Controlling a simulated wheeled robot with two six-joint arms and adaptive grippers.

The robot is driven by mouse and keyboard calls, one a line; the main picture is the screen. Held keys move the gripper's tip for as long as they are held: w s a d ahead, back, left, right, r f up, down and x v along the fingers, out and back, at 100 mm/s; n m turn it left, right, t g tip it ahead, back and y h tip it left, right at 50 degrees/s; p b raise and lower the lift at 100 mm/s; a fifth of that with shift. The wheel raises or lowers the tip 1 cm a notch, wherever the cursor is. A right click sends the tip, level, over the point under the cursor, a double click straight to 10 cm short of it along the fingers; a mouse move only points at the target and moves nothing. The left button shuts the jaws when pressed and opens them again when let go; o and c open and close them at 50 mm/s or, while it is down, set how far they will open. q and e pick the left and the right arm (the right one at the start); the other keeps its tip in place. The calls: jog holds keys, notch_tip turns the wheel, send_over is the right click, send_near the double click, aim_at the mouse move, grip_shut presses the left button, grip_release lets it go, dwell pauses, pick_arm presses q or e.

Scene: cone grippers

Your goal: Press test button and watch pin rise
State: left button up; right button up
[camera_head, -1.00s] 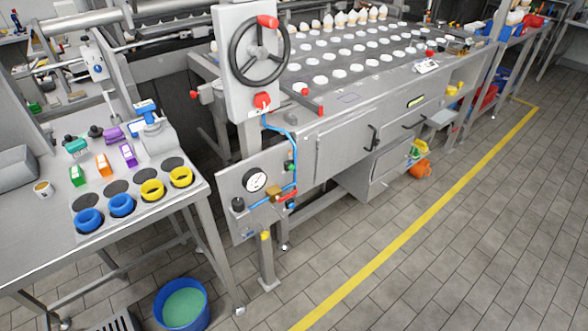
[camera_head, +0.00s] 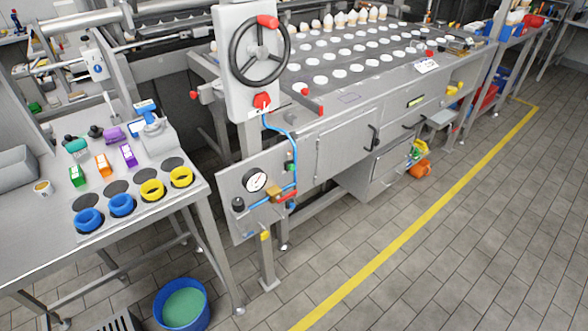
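A grey panel (camera_head: 227,187) at the front end of the long machine carries a round white gauge (camera_head: 255,181). A black knob or button (camera_head: 238,204) sits below and left of the gauge. A small green part (camera_head: 290,167) is at the panel's right side by the blue hose (camera_head: 282,133). I cannot tell which of these is the test button. A brass fitting (camera_head: 273,194) and a red lever (camera_head: 286,196) are at the lower right. I cannot make out the pin. Neither of my grippers is in view.
A steel table (camera_head: 150,216) with blue and yellow rings stands left of the panel. A blue bucket (camera_head: 181,304) is on the floor beneath its front. A handwheel (camera_head: 259,50) stands above the panel. The tiled floor right of the yellow line (camera_head: 405,240) is clear.

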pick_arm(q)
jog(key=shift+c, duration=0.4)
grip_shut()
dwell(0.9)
